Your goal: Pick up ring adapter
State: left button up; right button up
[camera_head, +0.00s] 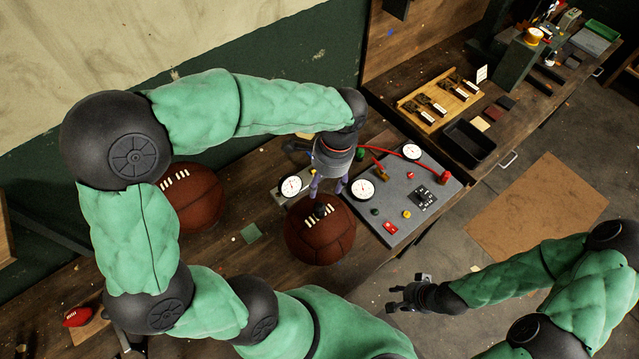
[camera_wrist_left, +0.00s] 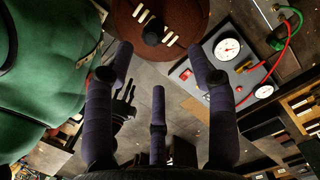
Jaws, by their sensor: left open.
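A small dark round piece, which may be the ring adapter (camera_head: 320,210), sits on top of a brown leather ball (camera_head: 322,248) beside its white laces. In the left wrist view the dark piece (camera_wrist_left: 152,32) stands on the ball (camera_wrist_left: 190,12) at the top of the picture. My left gripper (camera_head: 328,188) points down just above the ball, its purple fingers close to the piece. In the left wrist view the fingers of this gripper (camera_wrist_left: 158,75) are spread and empty. My right gripper (camera_head: 400,294) is open and empty, out over the floor at the lower right.
A grey panel (camera_head: 440,180) with gauges, red and green fittings and a red hose lies right of the ball. A second leather ball (camera_head: 192,200) is at left. A wooden tool tray (camera_head: 440,100) and black bin (camera_head: 468,143) are further back.

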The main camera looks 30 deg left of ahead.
aim_at(320, 205)
pick_arm(q)
jog(key=f, duration=0.1)
jog(key=s+f, duration=0.2)
jog(key=shift+d, duration=0.25)
jog(key=shift+w+a+f, duration=0.15)
jog(key=shift+f, duration=0.3)
jog(key=shift+w+a+f, duration=0.1)
jog(key=shift+f, duration=0.35)
jog(key=shift+w+f, duration=0.1)
jog(key=shift+f, duration=0.1)
jog(key=f, duration=0.4)
jog(key=shift+s, duration=0.35)
jog(key=shift+a+f, duration=0.1)
jog(key=shift+f, duration=0.4)
jog(key=c, duration=1.1)
